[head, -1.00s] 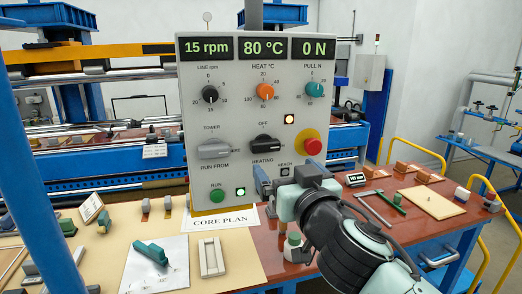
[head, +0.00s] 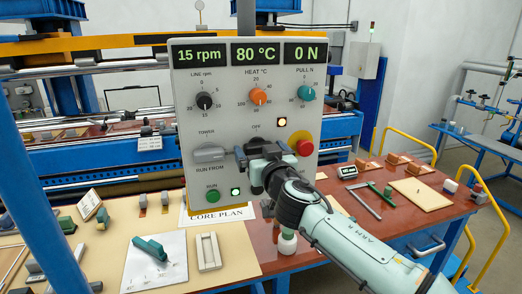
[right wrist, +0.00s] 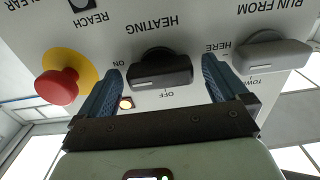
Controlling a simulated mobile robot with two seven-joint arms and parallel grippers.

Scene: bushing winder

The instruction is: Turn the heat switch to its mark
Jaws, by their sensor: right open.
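The heat switch (right wrist: 163,68) is a black rotary knob with a bar handle under the word HEATING, with OFF and ON printed beside it. The right wrist view shows it upside down, with the bar lying across the picture and a short white line on its front. My right gripper (right wrist: 163,85) is open, with one blue finger on each side of the knob and a visible gap to both. In the head view my right gripper (head: 254,158) is at the panel and hides most of the switch. My left gripper is not in view.
The grey control panel (head: 225,120) carries a red stop button (head: 304,147), an orange heat dial (head: 258,97) and a grey tower switch (right wrist: 270,55), all near the gripper. The display reads 80 °C. Tools and blocks lie on the table below.

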